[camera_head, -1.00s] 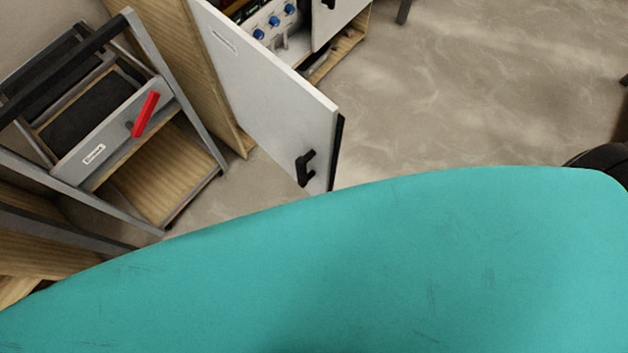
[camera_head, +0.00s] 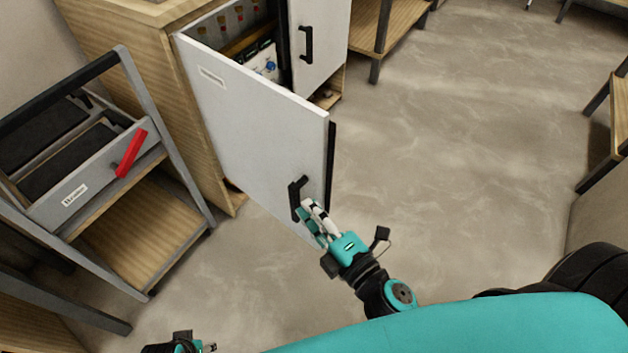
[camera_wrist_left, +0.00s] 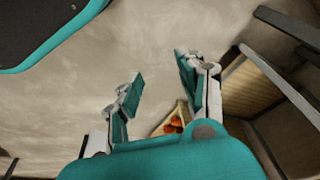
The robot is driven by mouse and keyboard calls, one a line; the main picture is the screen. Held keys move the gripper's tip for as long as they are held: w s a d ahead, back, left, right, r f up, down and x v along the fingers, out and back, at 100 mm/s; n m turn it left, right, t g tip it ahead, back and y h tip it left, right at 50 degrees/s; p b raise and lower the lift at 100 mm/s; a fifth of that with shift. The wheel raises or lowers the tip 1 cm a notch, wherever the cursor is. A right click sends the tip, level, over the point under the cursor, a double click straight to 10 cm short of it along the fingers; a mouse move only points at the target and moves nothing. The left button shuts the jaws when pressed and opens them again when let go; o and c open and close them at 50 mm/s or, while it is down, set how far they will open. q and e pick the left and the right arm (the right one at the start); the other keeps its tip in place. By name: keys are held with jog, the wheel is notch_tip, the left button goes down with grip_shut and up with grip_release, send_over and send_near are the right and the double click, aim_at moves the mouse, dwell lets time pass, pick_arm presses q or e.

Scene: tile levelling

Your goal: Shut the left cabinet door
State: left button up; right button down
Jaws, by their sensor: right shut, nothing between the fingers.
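The left cabinet door (camera_head: 245,130) is a white panel standing wide open, swung out from the wooden cabinet (camera_head: 195,110). Its black handle (camera_head: 296,198) is near the door's free edge. My right gripper (camera_head: 308,212) is shut and empty, with its fingertips right by the lower part of the handle; I cannot tell whether they touch it. My left gripper shows only partly at the bottom edge of the head view (camera_head: 208,347). In the left wrist view it is open and empty (camera_wrist_left: 157,78), above the floor and away from the door.
The right cabinet door (camera_head: 320,45) is white with a black handle. Inside the cabinet are items with blue knobs (camera_head: 270,65). A grey cart (camera_head: 120,150) with a red handle (camera_head: 131,154) stands at left. The floor (camera_head: 440,150) right of the door is clear.

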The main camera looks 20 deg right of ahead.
aim_at(315, 184)
pick_arm(q)
jog(key=shift+s+f+p, duration=0.15)
jog(key=shift+s+f, duration=0.1)
jog(key=shift+f, duration=0.55)
jog(key=shift+s+f+p, duration=0.15)
jog(key=shift+s+f, duration=0.05)
jog(key=shift+f, duration=0.6)
jog(key=shift+s+f+p, duration=0.15)
jog(key=shift+s+f, duration=0.1)
jog(key=shift+f, duration=0.55)
pick_arm(e)
jog(key=shift+w+d, duration=0.4)
jog(key=shift+w, duration=0.55)
jog(key=shift+w+d, duration=0.35)
jog(key=shift+w, duration=0.65)
jog(key=shift+w+d, duration=0.4)
jog(key=shift+w, duration=0.55)
pick_arm(q)
jog(key=shift+a, duration=0.1)
pick_arm(e)
jog(key=shift+d, duration=0.15)
